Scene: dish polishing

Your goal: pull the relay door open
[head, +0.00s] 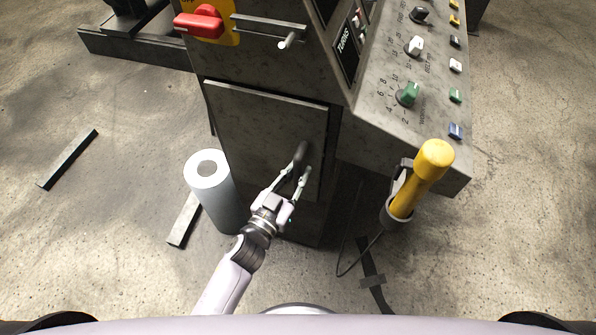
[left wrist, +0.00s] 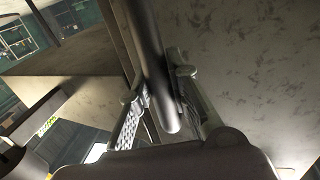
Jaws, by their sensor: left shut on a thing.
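The relay door (head: 262,135) is a grey speckled panel low on the front of the machine cabinet. It sits slightly askew in its frame, with a dark gap along its right edge. A dark bar handle (head: 301,152) is near its right side. My left gripper (head: 298,176) is at this handle, its fingers shut on it. In the left wrist view the handle (left wrist: 155,65) runs down between the two fingers (left wrist: 160,100), with the door surface (left wrist: 245,60) behind on the right. My right gripper is in neither view.
A light grey cylinder (head: 210,185) stands on the floor just left of the door. A yellow-handled tool (head: 423,180) with a cable hangs in a holder on the right. A control panel with knobs (head: 408,93) juts out above right. Metal strips (head: 68,158) lie on the floor.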

